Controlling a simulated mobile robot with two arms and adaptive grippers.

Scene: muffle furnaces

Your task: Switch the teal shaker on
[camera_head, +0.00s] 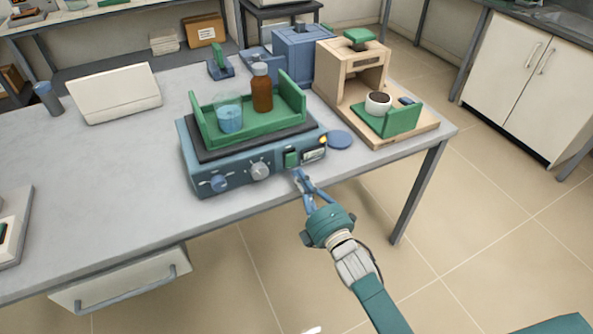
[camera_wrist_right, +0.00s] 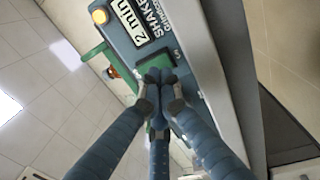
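The teal shaker (camera_head: 238,176) stands on the grey table near its front edge. Its front has a blue knob (camera_head: 219,183), a pale knob (camera_head: 260,171), a green rocker switch (camera_head: 291,159), a small display (camera_head: 314,154) and a yellow lamp (camera_head: 323,139). The right wrist view shows the display (camera_wrist_right: 130,22) reading "2 min" and the yellow lamp (camera_wrist_right: 100,16). My right gripper (camera_head: 299,175) is shut and empty, just below and in front of the switch. My left gripper is out of view.
A green tray (camera_head: 285,121) on the shaker holds a beaker (camera_head: 229,117) and a brown bottle (camera_head: 262,93). A blue disc (camera_head: 340,140) lies right of the shaker.

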